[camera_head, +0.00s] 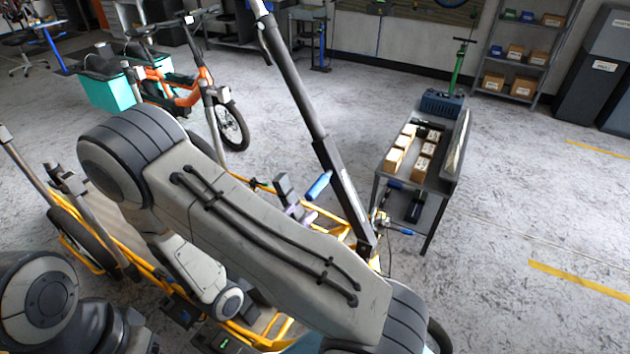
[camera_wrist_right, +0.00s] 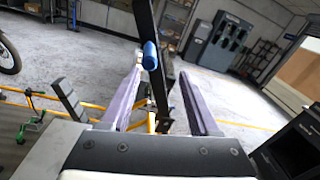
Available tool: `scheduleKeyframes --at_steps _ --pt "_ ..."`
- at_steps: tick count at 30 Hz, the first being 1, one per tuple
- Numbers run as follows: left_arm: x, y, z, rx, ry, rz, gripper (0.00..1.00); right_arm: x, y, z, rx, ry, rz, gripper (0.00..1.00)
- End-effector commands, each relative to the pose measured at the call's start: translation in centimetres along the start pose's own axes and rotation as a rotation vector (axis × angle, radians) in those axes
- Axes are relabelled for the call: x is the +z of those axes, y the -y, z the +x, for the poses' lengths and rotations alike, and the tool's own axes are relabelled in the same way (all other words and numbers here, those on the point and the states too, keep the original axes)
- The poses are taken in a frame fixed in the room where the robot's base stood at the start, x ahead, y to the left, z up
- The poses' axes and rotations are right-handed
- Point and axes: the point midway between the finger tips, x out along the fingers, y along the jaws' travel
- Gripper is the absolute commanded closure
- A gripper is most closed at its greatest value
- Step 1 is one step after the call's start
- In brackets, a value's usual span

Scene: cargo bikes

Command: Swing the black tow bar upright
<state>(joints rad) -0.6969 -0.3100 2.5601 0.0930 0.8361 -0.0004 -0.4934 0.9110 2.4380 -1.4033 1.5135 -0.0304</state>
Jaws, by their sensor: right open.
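The black tow bar (camera_head: 340,190) rises from the yellow frame (camera_head: 352,236) and leans up and left in the head view, with a blue grip (camera_head: 320,186) on its lower part. In the right wrist view the bar (camera_wrist_right: 144,18) and its blue grip (camera_wrist_right: 150,55) line up between the two pale purple fingers of my right gripper (camera_wrist_right: 160,74). The fingers are apart and do not close on the bar. Whether the bar lies between the tips or just past them is unclear. In the head view my right gripper (camera_head: 302,212) is small and partly hidden behind my arm. My left gripper is not visible.
A metal cart (camera_head: 438,185) with boxes stands right of the bar. An orange cargo bike (camera_head: 180,88) with a turquoise box (camera_head: 110,92) stands behind left. Shelves (camera_head: 522,45) line the back. The floor at right is clear. My arm hides much of the yellow frame.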

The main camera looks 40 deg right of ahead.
Motion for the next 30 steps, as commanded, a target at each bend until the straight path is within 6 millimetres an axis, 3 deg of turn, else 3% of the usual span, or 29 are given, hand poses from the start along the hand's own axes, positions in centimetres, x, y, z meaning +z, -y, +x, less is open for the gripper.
scheduleKeyframes --at_steps 8,21,30 --pt "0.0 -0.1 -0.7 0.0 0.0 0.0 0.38 -0.4 -1.3 1.7 0.064 0.042 -0.064 0.38" --pt "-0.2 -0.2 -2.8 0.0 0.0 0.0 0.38 -0.1 -1.6 9.0 0.061 0.039 -0.061 0.38" --pt "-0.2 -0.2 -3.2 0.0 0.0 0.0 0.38 -0.2 -1.9 10.9 0.067 0.04 -0.062 0.38"
